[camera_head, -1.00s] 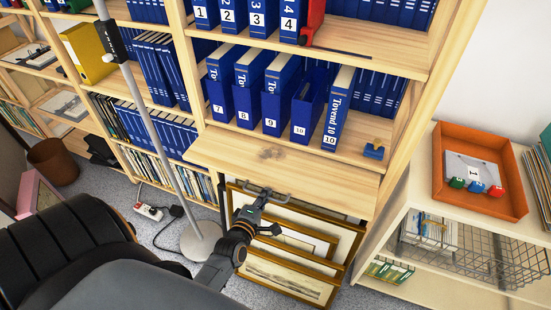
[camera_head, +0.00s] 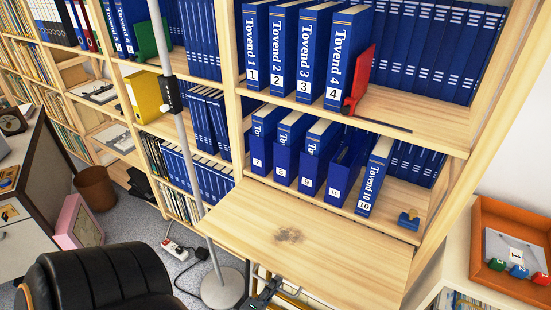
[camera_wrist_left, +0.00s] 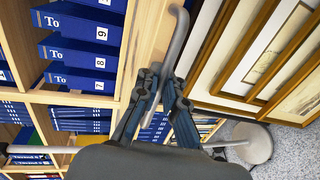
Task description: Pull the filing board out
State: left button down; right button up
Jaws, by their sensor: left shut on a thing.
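The filing board (camera_head: 330,255) is a pale wooden panel with a dark knot. It sticks out from the bookcase below the shelf of blue binders. My left gripper (camera_head: 262,292) is below its front edge, mostly hidden by the board in the head view. In the left wrist view my left gripper (camera_wrist_left: 160,88) has its fingers around the grey metal handle (camera_wrist_left: 181,40) and is shut on it. The board's underside and runners are hidden. My right gripper is in neither view.
Framed prints (camera_wrist_left: 255,60) lean below the board. A lamp pole's round base (camera_head: 223,288) stands on the floor to the left. A black chair (camera_head: 105,280) is at the front left. An orange tray (camera_head: 510,250) is on the right. The board's top is clear.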

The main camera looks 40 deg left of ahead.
pick_arm(q)
jog(key=c, duration=1.8)
grip_release()
jog(key=shift+o, duration=0.2)
jog(key=shift+s, duration=0.1)
jog(key=v, duration=1.1)
jog(key=shift+s+d+r, duration=0.15)
jog(key=shift+s, duration=0.15)
